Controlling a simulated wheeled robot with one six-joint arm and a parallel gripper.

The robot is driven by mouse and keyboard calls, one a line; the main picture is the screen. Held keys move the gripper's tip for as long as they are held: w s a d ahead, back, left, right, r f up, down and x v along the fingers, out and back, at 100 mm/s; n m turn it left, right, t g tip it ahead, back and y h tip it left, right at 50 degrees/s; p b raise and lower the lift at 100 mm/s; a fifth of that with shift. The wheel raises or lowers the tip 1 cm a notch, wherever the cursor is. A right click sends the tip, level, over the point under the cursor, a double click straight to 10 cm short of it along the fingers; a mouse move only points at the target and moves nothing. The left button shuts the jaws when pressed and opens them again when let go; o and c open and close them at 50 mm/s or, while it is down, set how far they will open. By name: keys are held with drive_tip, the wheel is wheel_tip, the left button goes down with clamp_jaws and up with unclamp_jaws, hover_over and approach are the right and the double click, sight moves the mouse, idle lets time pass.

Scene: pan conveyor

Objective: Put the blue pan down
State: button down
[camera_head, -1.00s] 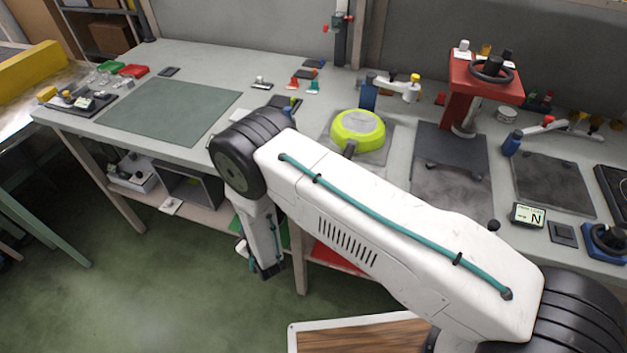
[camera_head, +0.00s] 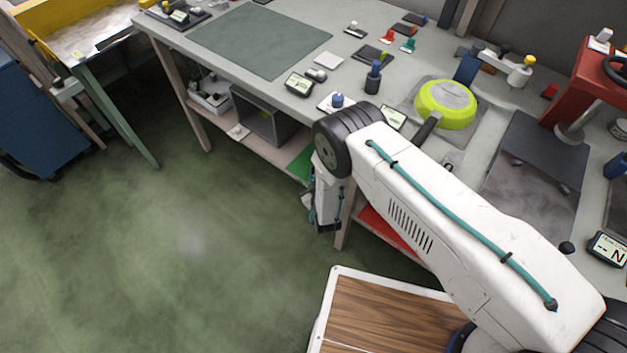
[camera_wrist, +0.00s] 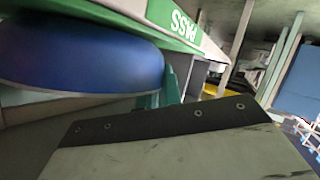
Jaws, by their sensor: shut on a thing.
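The blue pan (camera_wrist: 80,58) fills the upper left of the wrist view, its rounded blue side close to the camera. I cannot make it out in the head view. My gripper (camera_head: 326,222) hangs low in front of the bench in the head view, partly behind my forearm. It is shut on the blue pan; the grip itself is not clearly shown. A green patch (camera_head: 301,166) shows on the lower shelf beside my arm. I cannot tell whether the pan touches anything.
A yellow-green pan (camera_head: 446,104) sits upside down on the bench. A red mat (camera_head: 392,232) lies on the lower shelf to the right, and a grey bin (camera_head: 262,118) stands on it to the left. A wood-topped board (camera_head: 385,318) is low in front. The floor at left is clear.

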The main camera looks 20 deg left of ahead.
drive_tip(key=c, duration=1.6)
unclamp_jaws()
drive_tip(key=v, duration=1.2)
drive_tip(key=shift+s+a, duration=0.1)
